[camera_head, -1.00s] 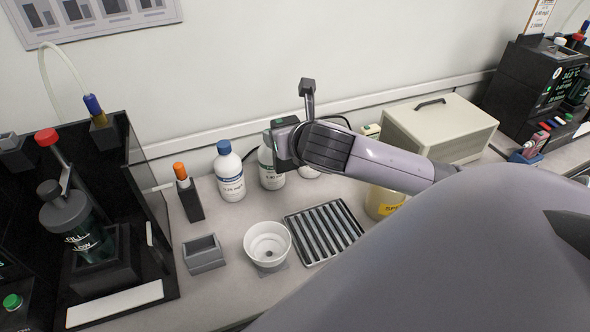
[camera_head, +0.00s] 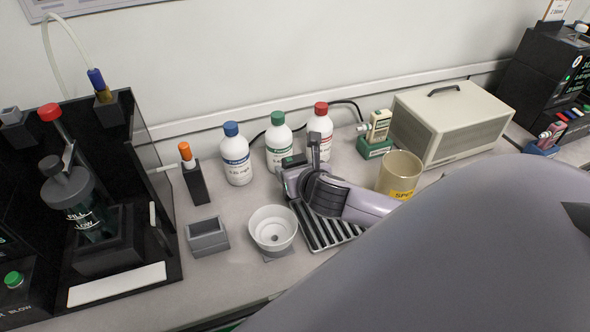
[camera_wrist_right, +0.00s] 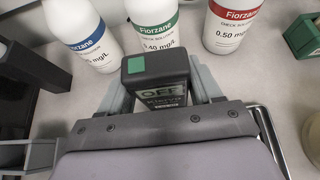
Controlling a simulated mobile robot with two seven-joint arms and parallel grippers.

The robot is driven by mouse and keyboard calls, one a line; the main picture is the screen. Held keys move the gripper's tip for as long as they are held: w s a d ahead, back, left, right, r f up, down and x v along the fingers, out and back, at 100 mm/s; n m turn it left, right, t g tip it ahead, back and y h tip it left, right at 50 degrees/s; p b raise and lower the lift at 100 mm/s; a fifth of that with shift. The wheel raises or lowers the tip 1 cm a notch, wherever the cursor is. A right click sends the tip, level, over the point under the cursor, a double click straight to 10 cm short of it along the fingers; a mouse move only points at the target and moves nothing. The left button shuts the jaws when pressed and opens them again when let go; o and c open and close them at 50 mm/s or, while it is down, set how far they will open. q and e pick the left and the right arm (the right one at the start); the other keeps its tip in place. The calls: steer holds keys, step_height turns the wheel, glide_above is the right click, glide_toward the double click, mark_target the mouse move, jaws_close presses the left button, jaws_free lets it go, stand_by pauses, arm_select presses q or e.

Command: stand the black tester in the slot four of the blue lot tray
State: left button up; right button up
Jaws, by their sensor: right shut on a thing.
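My right gripper (camera_head: 290,176) is shut on a dark, near-black tester. In the right wrist view the tester (camera_wrist_right: 157,75) sits between the fingers, with a green square on its top and a small display reading OFF. Its lower part is hidden. In the head view only a dark end with green shows, above the far-left part of the ribbed tray. The blue lot tray (camera_head: 541,150) is at the far right, partly cut off in my view of its contents, with several coloured testers in it. I cannot make out its slot numbers.
Three bottles with blue (camera_head: 236,155), green (camera_head: 279,143) and red (camera_head: 320,127) caps stand behind the gripper. A ribbed tray (camera_head: 327,237), white cup (camera_head: 272,229), yellow-labelled beaker (camera_head: 400,172), green holder (camera_head: 374,148) and beige box (camera_head: 452,122) stand around it.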

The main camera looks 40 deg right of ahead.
steer(key=shift+r, duration=0.1)
steer(key=o, duration=1.1)
steer(key=shift+o, duration=0.2)
